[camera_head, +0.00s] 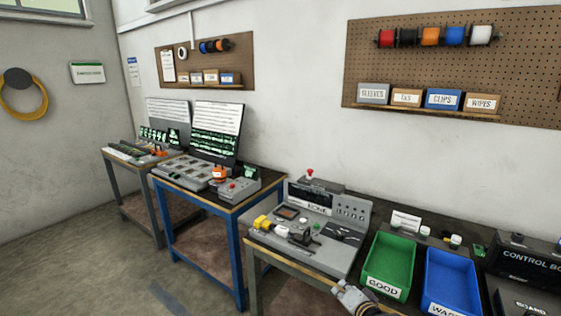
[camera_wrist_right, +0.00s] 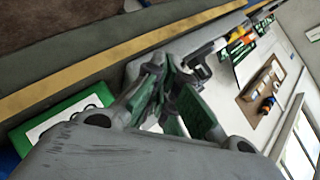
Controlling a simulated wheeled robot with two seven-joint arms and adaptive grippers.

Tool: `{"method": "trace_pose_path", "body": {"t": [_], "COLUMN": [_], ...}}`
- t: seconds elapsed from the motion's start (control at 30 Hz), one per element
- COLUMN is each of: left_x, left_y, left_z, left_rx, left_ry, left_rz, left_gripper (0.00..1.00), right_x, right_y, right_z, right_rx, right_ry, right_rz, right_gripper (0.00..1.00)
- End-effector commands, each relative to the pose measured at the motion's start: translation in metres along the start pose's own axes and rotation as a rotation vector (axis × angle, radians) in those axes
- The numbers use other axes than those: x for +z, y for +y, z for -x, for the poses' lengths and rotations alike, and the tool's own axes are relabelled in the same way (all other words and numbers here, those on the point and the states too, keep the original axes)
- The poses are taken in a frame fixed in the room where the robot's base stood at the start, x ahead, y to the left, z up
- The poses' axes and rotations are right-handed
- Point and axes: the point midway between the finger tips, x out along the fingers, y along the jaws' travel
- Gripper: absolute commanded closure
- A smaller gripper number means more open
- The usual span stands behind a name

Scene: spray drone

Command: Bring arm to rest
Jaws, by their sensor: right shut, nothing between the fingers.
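My right gripper (camera_head: 352,294) shows at the bottom of the head view, in front of the grey test station (camera_head: 320,258) and left of the green GOOD bin (camera_head: 373,276). In the right wrist view the fingers of my right gripper (camera_wrist_right: 158,75) are closed together with nothing between them. The gripper looks apart from the bin and the station, though its exact height is hard to tell. My left arm and gripper are not in the head view.
A blue bin (camera_head: 430,285) stands right of the green bin, beside a dark control box (camera_head: 528,262). A blue-legged table (camera_head: 238,245) with a screen (camera_head: 216,132) stands further left. Open floor (camera_head: 75,270) lies at the lower left. Pegboards (camera_head: 520,75) hang on the wall.

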Motion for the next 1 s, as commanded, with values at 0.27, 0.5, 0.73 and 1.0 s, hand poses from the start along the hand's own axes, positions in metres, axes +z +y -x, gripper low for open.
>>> {"method": "trace_pose_path", "body": {"t": [0.27, 0.5, 0.73, 1.0], "left_x": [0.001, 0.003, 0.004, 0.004], "left_y": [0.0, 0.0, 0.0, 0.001], "left_z": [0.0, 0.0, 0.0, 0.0], "left_rx": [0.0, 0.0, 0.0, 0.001], "left_ry": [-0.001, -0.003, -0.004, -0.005], "left_rz": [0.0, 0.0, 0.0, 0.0], "left_gripper": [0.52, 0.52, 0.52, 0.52], "right_x": [0.045, 0.078, 0.098, 0.11], "right_y": [0.055, 0.096, 0.123, 0.138], "right_z": [0.047, 0.098, 0.141, 0.172], "right_rx": [0.184, 0.307, 0.376, 0.407], "right_ry": [-0.161, -0.338, -0.491, -0.602], "right_rz": [0.305, 0.56, 0.739, 0.852], "right_gripper": [1.0, 1.0, 1.0, 1.0]}}
